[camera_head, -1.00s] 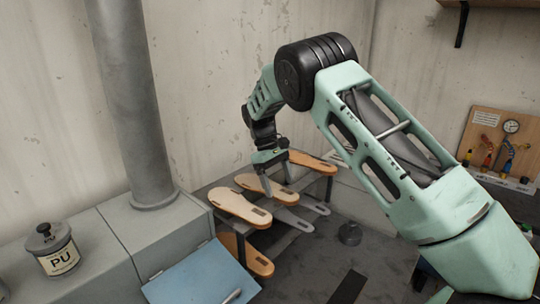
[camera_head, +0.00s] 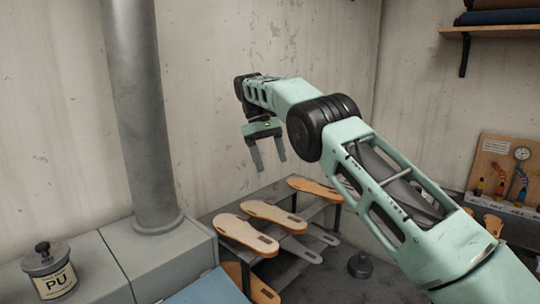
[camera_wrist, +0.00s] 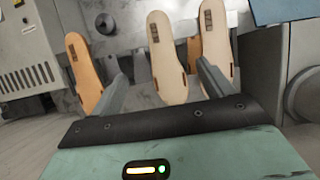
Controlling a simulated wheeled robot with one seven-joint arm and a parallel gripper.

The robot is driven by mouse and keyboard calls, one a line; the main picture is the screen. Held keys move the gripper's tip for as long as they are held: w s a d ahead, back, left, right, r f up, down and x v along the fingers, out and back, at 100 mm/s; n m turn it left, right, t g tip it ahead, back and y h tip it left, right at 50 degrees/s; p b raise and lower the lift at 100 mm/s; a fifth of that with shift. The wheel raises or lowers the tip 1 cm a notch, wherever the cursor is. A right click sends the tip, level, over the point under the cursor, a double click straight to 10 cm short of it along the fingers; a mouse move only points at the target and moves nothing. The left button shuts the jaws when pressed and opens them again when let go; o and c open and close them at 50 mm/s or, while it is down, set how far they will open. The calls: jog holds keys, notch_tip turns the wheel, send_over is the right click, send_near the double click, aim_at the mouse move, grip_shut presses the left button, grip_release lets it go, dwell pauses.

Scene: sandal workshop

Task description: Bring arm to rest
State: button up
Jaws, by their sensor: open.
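My gripper (camera_head: 268,157) is open and empty, in the air in front of the bare wall, with its fingers pointing down. It is well above a rack (camera_head: 300,220) that carries several tan soles. In the head view these include a left sole (camera_head: 245,234), a middle sole (camera_head: 272,215) and a right sole (camera_head: 316,187). The wrist view shows my two fingers (camera_wrist: 160,85) apart over the soles, with one sole (camera_wrist: 167,55) between them in the picture. My arm crosses the head view from lower right to upper middle.
A grey pipe (camera_head: 148,120) stands on the counter (camera_head: 125,255) at left, with a PU pot (camera_head: 49,270) beside it. A blue panel (camera_head: 207,290) is at the bottom. A wooden gauge board (camera_head: 505,165) and a shelf (camera_head: 500,30) are at right.

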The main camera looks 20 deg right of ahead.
jog(key=shift+w+r, duration=0.1)
jog(key=shift+r, duration=0.1)
jog(key=s+a+f+n+t+y+b, duration=0.1)
jog(key=s+a+f+b, duration=0.3)
jog(key=s+a, duration=0.5)
jog(key=s+a+f+n+t+y+b, duration=0.15)
jog(key=s+a+f+b, duration=0.3)
jog(key=s+a, duration=0.45)
jog(key=s+f+b, duration=0.2)
jog(key=s+f, duration=0.4)
jog(key=s, duration=0.7)
jog(key=s+f+t+b, duration=0.1)
jog(key=s+f+b, duration=0.1)
jog(key=s+f, duration=0.5)
jog(key=s, duration=0.5)
jog(key=shift+s+f+n, duration=0.2)
jog(key=shift+s+n, duration=0.15)
jog(key=shift+s, duration=0.05)
jog(key=shift+t, duration=0.25)
